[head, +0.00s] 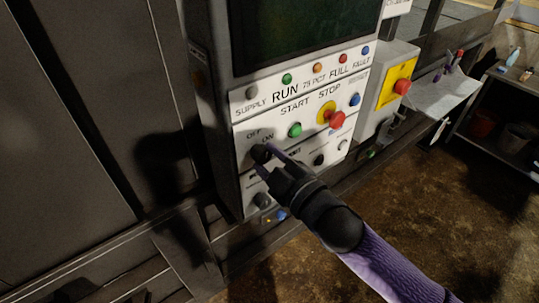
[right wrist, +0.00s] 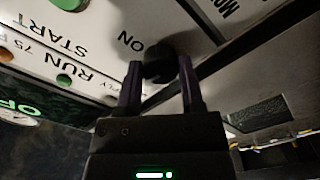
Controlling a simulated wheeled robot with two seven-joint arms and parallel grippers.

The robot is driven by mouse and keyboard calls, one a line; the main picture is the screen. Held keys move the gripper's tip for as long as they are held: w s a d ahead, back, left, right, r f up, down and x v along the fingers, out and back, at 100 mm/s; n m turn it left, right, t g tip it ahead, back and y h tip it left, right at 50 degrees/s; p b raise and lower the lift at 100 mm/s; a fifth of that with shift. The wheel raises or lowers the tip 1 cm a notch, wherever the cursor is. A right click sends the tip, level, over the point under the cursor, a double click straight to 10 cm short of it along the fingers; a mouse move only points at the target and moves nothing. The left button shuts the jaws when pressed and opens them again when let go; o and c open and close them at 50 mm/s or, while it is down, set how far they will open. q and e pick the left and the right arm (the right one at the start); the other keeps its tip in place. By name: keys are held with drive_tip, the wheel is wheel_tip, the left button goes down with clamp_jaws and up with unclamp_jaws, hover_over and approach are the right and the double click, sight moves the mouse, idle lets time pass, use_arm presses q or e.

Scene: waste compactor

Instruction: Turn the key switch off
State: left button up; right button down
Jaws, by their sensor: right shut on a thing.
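The key switch (head: 260,152) is a dark round knob low on the left of the white control panel (head: 242,111), just under the printed words OFF and ON. My right gripper (head: 265,159) reaches it from the lower right, and its fingers are shut on the knob. In the right wrist view, the black knob of the key switch (right wrist: 159,62) sits between the two purple fingertips of my right gripper (right wrist: 160,80), beside the word ON. The fingers hide part of the knob, so I cannot tell which way it points. My left gripper is not in view.
A green start button (head: 295,130) and a red stop button (head: 336,119) on a yellow ring are close to the right. Indicator lamps run above, below a dark screen (head: 300,30). A yellow plate with a red knob (head: 402,86) is further right. The floor at lower right is clear.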

drive_tip(key=shift+n, duration=1.1)
drive_tip(key=shift+p, duration=0.3)
drive_tip(key=shift+c, duration=1.1)
unclamp_jaws()
drive_tip(key=b+v, duration=0.2)
drive_tip(key=v, duration=0.8)
